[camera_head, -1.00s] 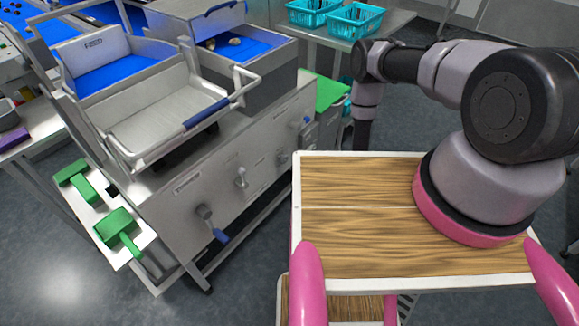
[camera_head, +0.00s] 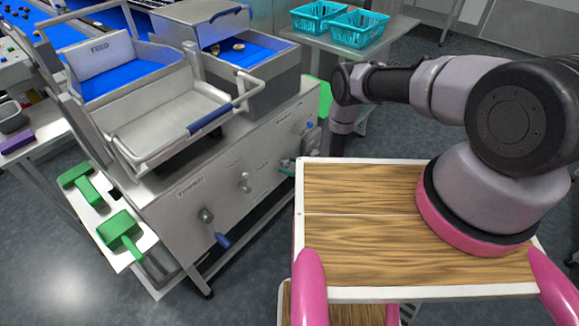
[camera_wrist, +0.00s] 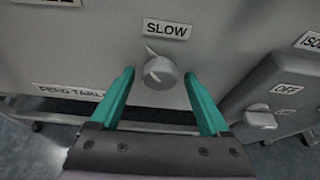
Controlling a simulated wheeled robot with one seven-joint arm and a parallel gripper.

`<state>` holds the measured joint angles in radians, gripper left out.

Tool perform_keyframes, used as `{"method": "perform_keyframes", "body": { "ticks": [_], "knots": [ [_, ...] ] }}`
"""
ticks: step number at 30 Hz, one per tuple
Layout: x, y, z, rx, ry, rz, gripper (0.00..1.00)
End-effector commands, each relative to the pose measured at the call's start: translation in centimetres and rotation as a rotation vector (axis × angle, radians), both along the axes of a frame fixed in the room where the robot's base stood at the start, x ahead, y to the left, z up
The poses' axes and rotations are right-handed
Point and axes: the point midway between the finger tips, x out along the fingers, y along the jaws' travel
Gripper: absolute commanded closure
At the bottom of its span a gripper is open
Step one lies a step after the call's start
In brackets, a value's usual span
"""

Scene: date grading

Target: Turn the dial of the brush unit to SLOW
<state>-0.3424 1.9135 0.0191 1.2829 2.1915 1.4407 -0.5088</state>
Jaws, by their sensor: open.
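In the wrist view, a round grey dial (camera_wrist: 160,73) sits on the grey panel of the brush unit, just below a SLOW label (camera_wrist: 167,30). A pale pointer mark at the dial's upper left points up and left, left of the label's middle. My gripper (camera_wrist: 160,76) is open, with one teal finger on each side of the dial in the picture. Gaps show between fingers and dial; I cannot tell whether the tips reach its depth.
An isolator box (camera_wrist: 285,95) with its own knob (camera_wrist: 260,118) and an OFF label stands close right of the dial. A FEED TABLE label (camera_wrist: 68,92) is lower left. Teal baskets (camera_head: 358,28) stand behind.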

Motion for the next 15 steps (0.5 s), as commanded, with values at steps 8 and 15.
{"method": "perform_keyframes", "body": {
  "ticks": [8, 15],
  "knots": [
    [0.0, -0.01, 0.03, 0.0, 0.0, 0.0, 0.66],
    [0.02, -0.04, 0.04, 0.003, 0.003, -0.001, 1.0]
  ]
}}
